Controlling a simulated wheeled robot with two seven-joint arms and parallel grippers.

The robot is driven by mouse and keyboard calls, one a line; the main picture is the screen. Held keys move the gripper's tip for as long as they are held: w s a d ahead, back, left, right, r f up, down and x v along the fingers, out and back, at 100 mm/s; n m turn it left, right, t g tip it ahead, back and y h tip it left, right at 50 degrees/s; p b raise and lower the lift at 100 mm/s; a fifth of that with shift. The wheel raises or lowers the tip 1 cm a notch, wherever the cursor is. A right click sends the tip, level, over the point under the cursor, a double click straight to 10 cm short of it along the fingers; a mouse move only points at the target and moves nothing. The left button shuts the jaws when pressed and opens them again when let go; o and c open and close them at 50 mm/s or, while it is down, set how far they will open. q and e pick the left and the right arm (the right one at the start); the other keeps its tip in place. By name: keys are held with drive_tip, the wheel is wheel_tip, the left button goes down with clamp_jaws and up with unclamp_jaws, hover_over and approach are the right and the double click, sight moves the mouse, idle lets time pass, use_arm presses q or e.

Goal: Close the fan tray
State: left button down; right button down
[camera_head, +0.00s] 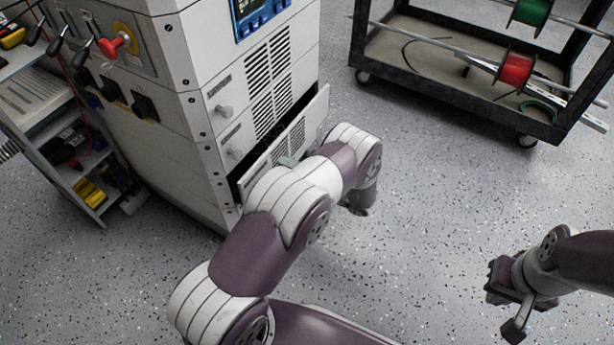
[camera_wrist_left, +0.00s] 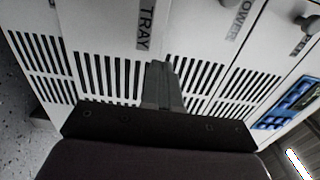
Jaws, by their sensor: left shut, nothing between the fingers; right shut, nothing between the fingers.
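The fan tray (camera_head: 312,122) is the low vented drawer in the pale cabinet. It stands out from the cabinet, with a dark gap along its top and side. My left arm reaches across in front of it and hides its lower right part. My left gripper (camera_wrist_left: 162,80) is shut and empty, its fingers close to the vented front beside the TRAY label. I cannot tell whether they touch. In the head view the left gripper is mostly hidden by its arm. My right gripper (camera_head: 516,322) is shut and empty over the floor at lower right, away from the tray.
The cabinet (camera_head: 185,150) has knobs, a blue display (camera_head: 262,14) and a red handle (camera_head: 118,44). A shelf unit (camera_head: 50,130) stands at its left. A black cart (camera_head: 450,75) with wire spools is at the upper right. Open floor lies between cabinet and cart.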

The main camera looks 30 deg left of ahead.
sight(267, 155)
use_arm(q)
drive_tip(key=a, duration=0.1)
drive_tip(key=a+b, duration=0.1)
drive_tip(key=shift+w+a+f, duration=0.1)
drive_tip(key=shift+a+f, duration=0.1)
drive_tip(key=shift+a, duration=0.15)
drive_tip(key=shift+a+r, duration=0.15)
drive_tip(key=shift+a, duration=0.35)
drive_tip(key=a, duration=0.2)
drive_tip(key=shift+w+a+r+p, duration=0.1)
drive_tip(key=shift+a+r+p, duration=0.05)
drive_tip(key=shift+a+p, duration=0.2)
